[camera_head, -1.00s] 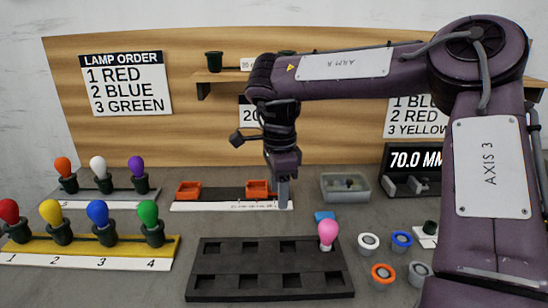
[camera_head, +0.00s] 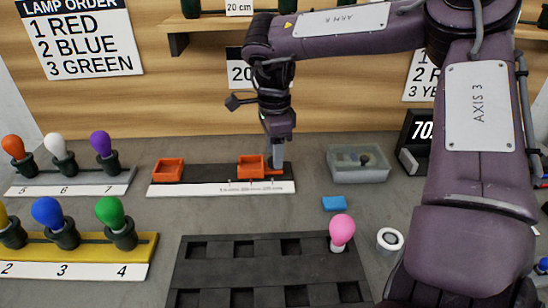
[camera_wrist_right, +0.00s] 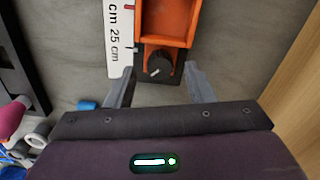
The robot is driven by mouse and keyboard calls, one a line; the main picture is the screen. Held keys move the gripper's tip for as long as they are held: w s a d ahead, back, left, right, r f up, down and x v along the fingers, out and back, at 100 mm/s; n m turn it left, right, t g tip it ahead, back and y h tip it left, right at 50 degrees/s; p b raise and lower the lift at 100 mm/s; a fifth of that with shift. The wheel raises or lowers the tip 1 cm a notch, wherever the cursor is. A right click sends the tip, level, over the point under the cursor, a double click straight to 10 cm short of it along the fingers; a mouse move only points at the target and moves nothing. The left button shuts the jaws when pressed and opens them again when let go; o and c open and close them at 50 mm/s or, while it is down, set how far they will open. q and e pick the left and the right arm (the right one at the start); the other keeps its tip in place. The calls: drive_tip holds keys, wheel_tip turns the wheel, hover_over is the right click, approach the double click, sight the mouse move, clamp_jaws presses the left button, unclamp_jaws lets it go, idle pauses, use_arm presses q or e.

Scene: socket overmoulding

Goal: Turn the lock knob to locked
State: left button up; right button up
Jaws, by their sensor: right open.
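The lock knob (camera_wrist_right: 159,65) is a small round black knob on an orange plate at the near end of the orange sliding block (camera_wrist_right: 165,22) in the right wrist view. A faint light mark shows near its lower edge; I cannot tell which setting it marks. The block (camera_head: 250,166) sits at the right end of the dark rail in the head view, where my gripper hides the knob. My right gripper (camera_wrist_right: 158,82) is open, its two fingers on either side of the knob with gaps, apparently not touching it. It points down at the rail's right end (camera_head: 277,160). My left gripper is not in view.
A white ruler strip (camera_wrist_right: 118,35) runs along the rail. A second orange block (camera_head: 168,170) is at the rail's left end. A grey bin (camera_head: 358,175) and a blue piece (camera_head: 334,203) lie to the right. A dark socketed tray (camera_head: 265,272) with a pink bulb (camera_head: 342,230) is in front.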

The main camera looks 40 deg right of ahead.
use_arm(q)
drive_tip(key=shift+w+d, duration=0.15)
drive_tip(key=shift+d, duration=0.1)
use_arm(e)
drive_tip(key=shift+f, duration=0.8)
drive_tip(key=c, duration=1)
drive_tip(key=shift+r+m+p, duration=0.15)
drive_tip(key=shift+m+p, duration=0.2)
drive_tip(key=shift+m, duration=0.05)
drive_tip(key=shift+m+p, duration=0.45)
drive_tip(key=shift+m, duration=0.55)
drive_tip(key=shift+m+p, duration=0.6)
drive_tip(key=shift+m, duration=0.5)
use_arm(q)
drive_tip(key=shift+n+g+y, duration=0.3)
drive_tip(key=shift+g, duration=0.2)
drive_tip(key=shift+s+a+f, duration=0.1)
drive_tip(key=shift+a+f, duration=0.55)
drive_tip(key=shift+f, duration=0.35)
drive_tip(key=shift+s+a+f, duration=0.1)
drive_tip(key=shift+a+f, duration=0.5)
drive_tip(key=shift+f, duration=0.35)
use_arm(e)
drive_tip(key=shift+m, duration=1.3)
